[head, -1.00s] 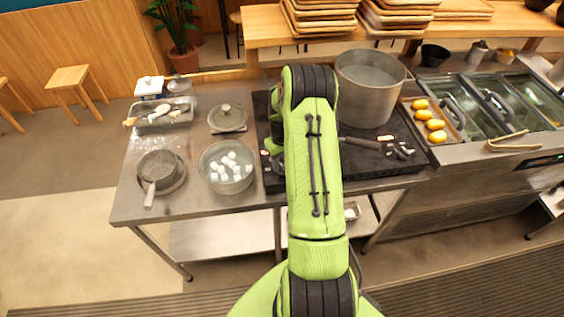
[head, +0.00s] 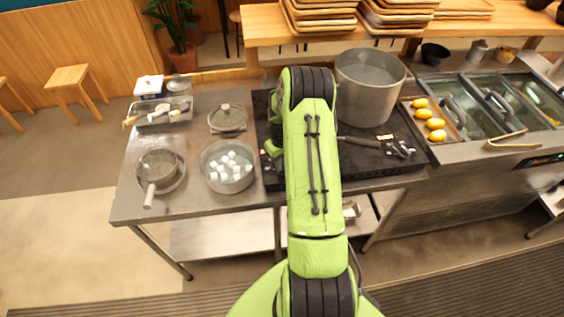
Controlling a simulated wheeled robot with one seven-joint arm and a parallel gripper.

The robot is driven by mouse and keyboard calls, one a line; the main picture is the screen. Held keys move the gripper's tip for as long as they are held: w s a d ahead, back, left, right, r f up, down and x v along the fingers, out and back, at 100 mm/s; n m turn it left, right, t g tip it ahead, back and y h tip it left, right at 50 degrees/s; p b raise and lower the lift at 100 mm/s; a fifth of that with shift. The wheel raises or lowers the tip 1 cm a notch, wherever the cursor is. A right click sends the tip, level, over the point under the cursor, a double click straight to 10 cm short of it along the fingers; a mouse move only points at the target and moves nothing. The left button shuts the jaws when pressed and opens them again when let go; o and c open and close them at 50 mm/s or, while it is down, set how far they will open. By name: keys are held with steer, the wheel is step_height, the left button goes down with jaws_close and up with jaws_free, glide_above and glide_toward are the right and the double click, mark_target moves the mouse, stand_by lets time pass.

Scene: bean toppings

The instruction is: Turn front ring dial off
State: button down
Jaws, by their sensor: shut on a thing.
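The black stove top (head: 357,175) lies on the steel table, partly covered by my green arm. The front ring dial cannot be made out; the stove's middle front is hidden behind the arm. My gripper is hidden behind the arm too; only a green wrist part (head: 272,148) shows at the arm's left edge, over the stove's left side. Whether the gripper touches a dial cannot be seen.
A large steel pot (head: 369,100) stands on the stove's back right. A dark long-handled utensil (head: 362,142) lies before it. A bowl of white cubes (head: 228,188), a small pan (head: 158,185) and a lidded pot (head: 227,130) stand left. Yellow items (head: 435,124) lie right.

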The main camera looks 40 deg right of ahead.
steer(key=n+b, duration=0.2)
steer(key=n, duration=0.2)
steer(key=shift+f+b, duration=0.1)
steer(key=shift+b, duration=0.25)
steer(key=shift+n+b, duration=0.95)
steer(key=shift+n, duration=1.35)
steer(key=c, duration=1.1)
jaws_free()
step_height(320, 180, up, 16)
steer(key=shift+r+p, duration=0.1)
steer(key=shift+p, duration=0.3)
